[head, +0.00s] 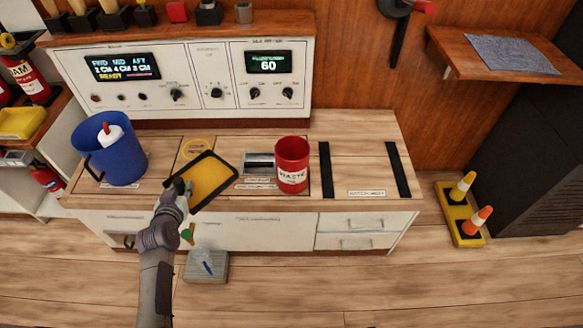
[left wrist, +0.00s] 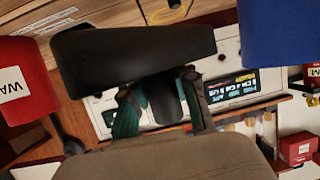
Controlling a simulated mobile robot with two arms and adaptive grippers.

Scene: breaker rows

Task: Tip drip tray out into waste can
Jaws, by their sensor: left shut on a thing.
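The drip tray (head: 219,193) has a black rim and a yellow-orange inside; I cannot tell whether the yellow is liquid. My left gripper (head: 181,190) is shut on its near left edge and holds it over the bench, roughly level. In the left wrist view the tray (left wrist: 130,52) shows as a dark underside in front of my left gripper's fingers (left wrist: 160,106). The red waste can (head: 292,172) stands upright on the bench, right of the tray and apart from it. It also shows in the left wrist view (left wrist: 18,82). Its inside is mostly hidden. My right gripper is not in view.
A blue bucket (head: 122,163) with a white bottle stands left of the tray. The control panel (head: 190,80) rises behind. Two black strips (head: 326,170) mark the bench right of the can; bare bench lies between them.

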